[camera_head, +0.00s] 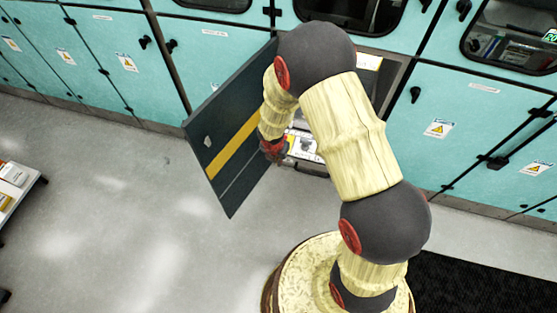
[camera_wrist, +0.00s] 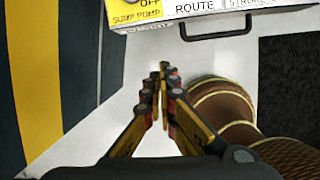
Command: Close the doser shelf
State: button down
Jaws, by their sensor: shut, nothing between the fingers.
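The doser shelf (camera_head: 304,147) shows in the head view as a pale unit with a dark front handle, sticking out of an open cabinet bay. My arm hides part of it. In the wrist view its front (camera_wrist: 185,14), with yellow and white labels, crosses the top edge, and a dark handle (camera_wrist: 217,32) hangs from it. My gripper (camera_head: 273,152) is beside the shelf, between it and the open door. In the wrist view my gripper (camera_wrist: 163,72) is shut and empty, with its fingertips below the labelled front and apart from it in the picture.
A dark cabinet door (camera_head: 232,125) with a yellow stripe stands open left of the shelf; it also fills the left of the wrist view (camera_wrist: 40,80). Teal cabinets (camera_head: 215,62) line the back. A black mat (camera_head: 470,285) lies at right.

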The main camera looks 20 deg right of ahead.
jog(key=w+d+f+b, duration=0.1)
jog(key=w+f+b, duration=0.1)
jog(key=f, duration=0.3)
jog(key=w+d+f+n+b, duration=0.1)
jog(key=w+d+f+b, duration=0.1)
jog(key=w+f, duration=0.1)
jog(key=shift+x, duration=0.9)
jog(key=shift+w+d, duration=0.15)
